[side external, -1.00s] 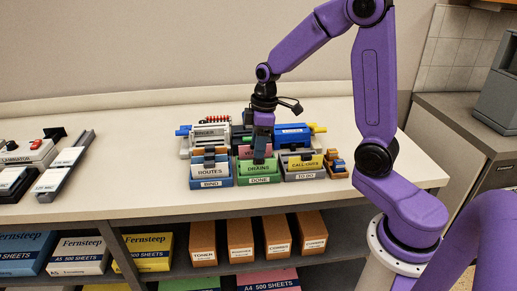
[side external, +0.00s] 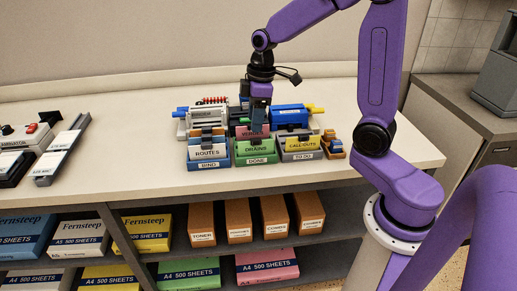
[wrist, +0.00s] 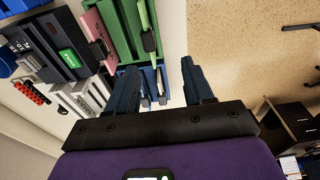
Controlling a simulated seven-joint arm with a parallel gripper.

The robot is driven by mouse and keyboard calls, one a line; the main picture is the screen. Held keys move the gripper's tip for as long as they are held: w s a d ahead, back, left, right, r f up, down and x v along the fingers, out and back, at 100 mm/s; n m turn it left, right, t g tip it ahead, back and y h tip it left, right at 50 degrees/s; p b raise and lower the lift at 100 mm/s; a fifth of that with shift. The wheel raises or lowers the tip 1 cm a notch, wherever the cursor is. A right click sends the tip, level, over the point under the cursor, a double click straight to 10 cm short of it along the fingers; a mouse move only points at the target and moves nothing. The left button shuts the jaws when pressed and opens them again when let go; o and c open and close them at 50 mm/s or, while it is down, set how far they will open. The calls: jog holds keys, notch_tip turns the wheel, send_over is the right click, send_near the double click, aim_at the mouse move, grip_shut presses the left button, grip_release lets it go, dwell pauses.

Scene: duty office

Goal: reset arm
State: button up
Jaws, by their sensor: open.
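My gripper (side external: 258,102) hangs from the purple arm above the green tray labelled DONE (side external: 256,159). Its two fingers stand apart in the wrist view (wrist: 160,82), with nothing held between them. The green tray holds a green card marked DRAINS (side external: 256,147) and a pink card behind it. To its left is the blue tray labelled BIND (side external: 209,164) with the ROUTES card (side external: 209,152). To its right is the grey tray labelled TO DO (side external: 303,156) with the yellow CALL-OUTS card (side external: 302,144).
Binding machines stand behind the trays, one with a blue body (side external: 289,117) and a light one (side external: 206,117). A small orange and blue item (side external: 333,146) sits right of the trays. A laminator (side external: 17,150) is at the far left. The counter between is clear.

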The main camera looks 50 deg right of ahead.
jog(key=s+a+n, duration=0.1)
jog(key=s+a, duration=0.2)
jog(key=s, duration=0.9)
jog(key=s+a+n, duration=0.2)
jog(key=s+a, duration=0.2)
jog(key=s, duration=0.9)
jog(key=shift+a+g+h, duration=0.15)
jog(key=shift+g+h, duration=0.15)
jog(key=shift+g, duration=0.1)
